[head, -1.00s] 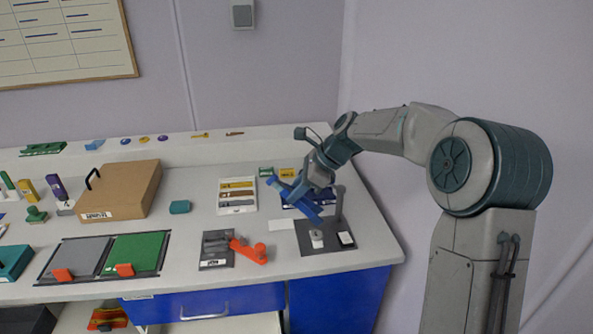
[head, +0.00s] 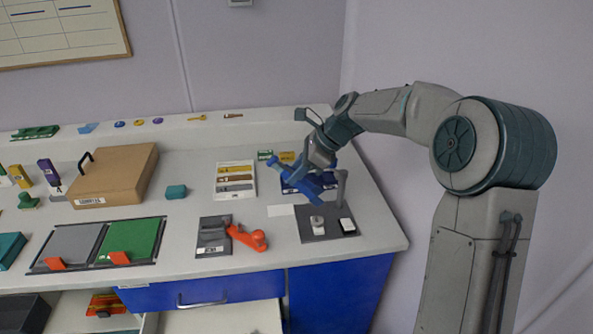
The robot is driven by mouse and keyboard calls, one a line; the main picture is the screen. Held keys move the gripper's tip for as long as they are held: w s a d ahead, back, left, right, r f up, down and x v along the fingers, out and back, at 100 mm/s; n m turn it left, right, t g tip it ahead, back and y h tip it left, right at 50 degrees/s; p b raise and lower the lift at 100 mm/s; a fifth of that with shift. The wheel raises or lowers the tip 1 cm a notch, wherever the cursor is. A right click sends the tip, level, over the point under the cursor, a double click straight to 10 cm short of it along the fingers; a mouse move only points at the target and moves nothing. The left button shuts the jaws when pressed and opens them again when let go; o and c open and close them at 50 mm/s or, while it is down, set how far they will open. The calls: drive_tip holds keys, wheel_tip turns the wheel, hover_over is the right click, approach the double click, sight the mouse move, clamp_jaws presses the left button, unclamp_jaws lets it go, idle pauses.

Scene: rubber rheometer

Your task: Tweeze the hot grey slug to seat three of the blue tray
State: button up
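My gripper (head: 300,183), with blue parts at its end, hangs over the back right of the bench. It hides much of the blue tray (head: 288,188), so the tray's seats cannot be made out. I cannot tell whether the fingers are open or shut, or whether anything is between them. A small pale grey cylindrical piece (head: 317,224) stands on a dark plate (head: 333,233) just in front of the gripper. I cannot tell whether it is the grey slug, and no other slug can be made out. No separate tweezers can be told apart from the blue parts.
A white card with several coloured bars (head: 235,192) lies behind. A brown box (head: 117,180) stands left.

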wheel_tip(320, 180, down, 8)
drive_tip(key=b, duration=0.5)
drive_tip(key=shift+f, duration=0.2)
clamp_jaws()
drive_tip(key=shift+r, duration=0.15)
wheel_tip(320, 180, up, 12)
drive_tip(key=p, duration=1)
